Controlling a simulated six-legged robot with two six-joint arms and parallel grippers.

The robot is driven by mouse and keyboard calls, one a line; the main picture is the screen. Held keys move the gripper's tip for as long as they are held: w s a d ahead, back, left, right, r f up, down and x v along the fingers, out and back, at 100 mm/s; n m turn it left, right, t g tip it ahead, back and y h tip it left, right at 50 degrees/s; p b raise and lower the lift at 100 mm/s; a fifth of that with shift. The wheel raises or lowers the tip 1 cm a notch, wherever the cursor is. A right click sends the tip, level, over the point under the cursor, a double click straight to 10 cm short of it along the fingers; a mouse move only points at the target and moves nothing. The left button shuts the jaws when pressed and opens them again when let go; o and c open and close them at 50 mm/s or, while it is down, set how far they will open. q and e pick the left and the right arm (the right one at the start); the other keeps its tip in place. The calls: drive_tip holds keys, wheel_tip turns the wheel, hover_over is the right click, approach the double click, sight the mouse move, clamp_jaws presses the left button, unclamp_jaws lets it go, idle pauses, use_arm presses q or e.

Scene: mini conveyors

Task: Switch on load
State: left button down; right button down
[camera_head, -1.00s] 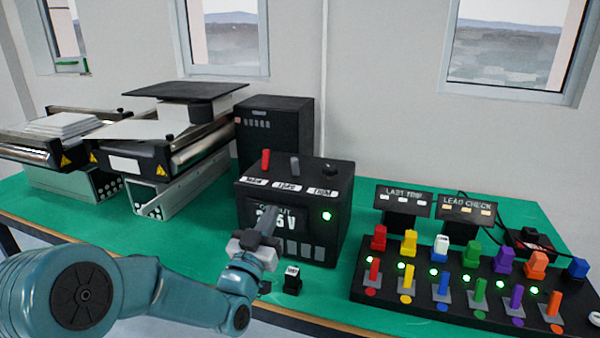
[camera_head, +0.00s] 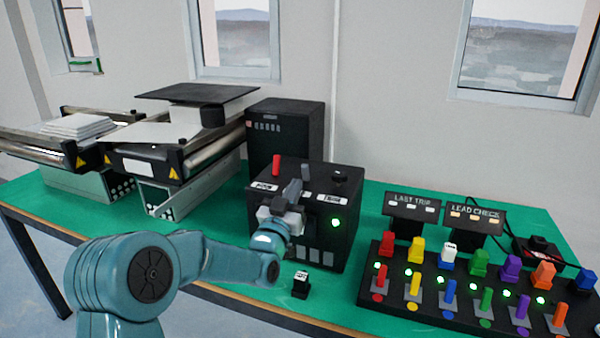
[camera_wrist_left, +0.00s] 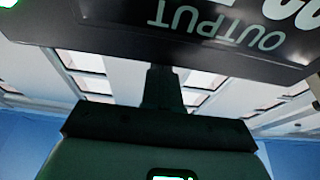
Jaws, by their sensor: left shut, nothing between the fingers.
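The black power box (camera_head: 262,180) stands on the green table. On its top are a red lever (camera_head: 276,165), a grey lever (camera_head: 307,172) behind my fingers, and a dark knob (camera_head: 340,175). In the earlier head view the grey lever's label reads LOAD; my gripper now covers that label. My left gripper (camera_head: 293,187) is shut and empty at the box's top front edge, just in front of the grey lever. Whether they touch is unclear. The left wrist view shows my shut fingers (camera_wrist_left: 162,88) beneath the upside-down OUTPUT panel (camera_wrist_left: 215,28). My right gripper is out of view.
A green light (camera_head: 336,223) glows on the box front. A small black switch block (camera_head: 301,284) sits in front of it. A board of coloured plugs and levers (camera_head: 400,305) is at right, below two small signs (camera_head: 411,205). Mini conveyors (camera_head: 170,190) stand at left.

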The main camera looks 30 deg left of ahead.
sight(305, 164)
use_arm(q)
drive_tip(key=shift+p+x, duration=0.45)
drive_tip(key=shift+x, duration=1.65)
drive_tip(key=shift+w+r+g+p, duration=0.15)
drive_tip(key=shift+r+g+p, duration=0.15)
drive_tip(key=shift+g+p, duration=0.15)
drive_tip(key=shift+w+a+r+g+h+p, duration=0.1)
drive_tip(key=shift+w+r+g+h+p, duration=0.1)
drive_tip(key=shift+r+g+h+p, duration=0.35)
drive_tip(key=g+p, duration=0.1)
drive_tip(key=p, duration=0.1)
drive_tip(key=w+r+g+p, duration=0.1)
drive_tip(key=p, duration=0.2)
drive_tip(key=g+p, duration=0.1)
drive_tip(key=p, duration=0.1)
drive_tip(key=shift+w+a+r+g+h, duration=0.15)
drive_tip(key=shift+w+r+g+h, duration=0.05)
drive_tip(key=shift+r+g+h, duration=0.1)
drive_tip(key=shift+f, duration=0.6)
